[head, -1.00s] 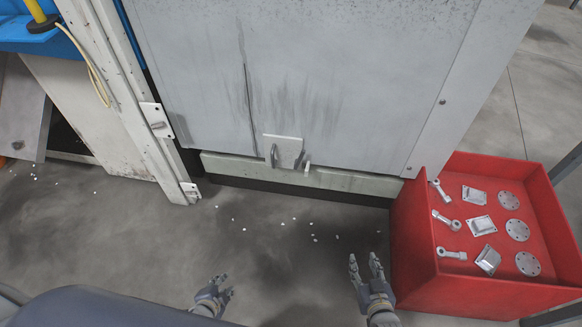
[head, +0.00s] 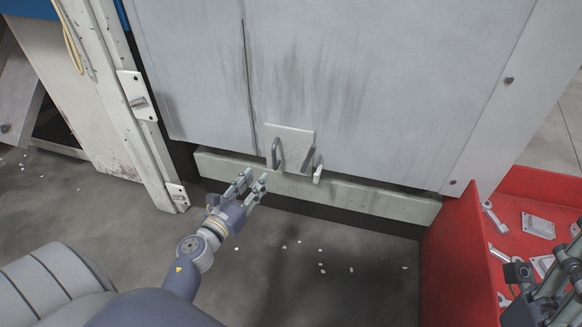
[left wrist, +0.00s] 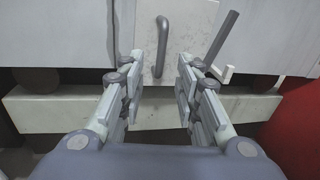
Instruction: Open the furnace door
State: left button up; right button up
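The grey furnace door (head: 330,70) fills the upper middle of the head view and stands shut, with a dark vertical seam on its left part. A light plate (head: 291,138) at its lower edge carries two dark bar handles, a left handle (head: 277,154) and a right handle (head: 308,160). My left gripper (head: 254,180) is open and empty, just below and left of the left handle, apart from it. In the left wrist view the left handle (left wrist: 161,45) shows between and beyond the open fingers. My right gripper (head: 570,270) is partly cut off at the right edge, over the red bin.
A red bin (head: 455,245) with several metal parts stands at the right. A pale ledge (head: 370,199) runs below the door. A white frame post (head: 112,90) with latch plates stands left. The floor between is clear except for small white bits.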

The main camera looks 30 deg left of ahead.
aim_at(273, 159)
pick_arm(q)
jog(key=shift+m, duration=0.3)
jog(key=w, duration=1.1)
jog(key=shift+a+r, duration=0.15)
jog(key=shift+r, duration=0.05)
grip_shut()
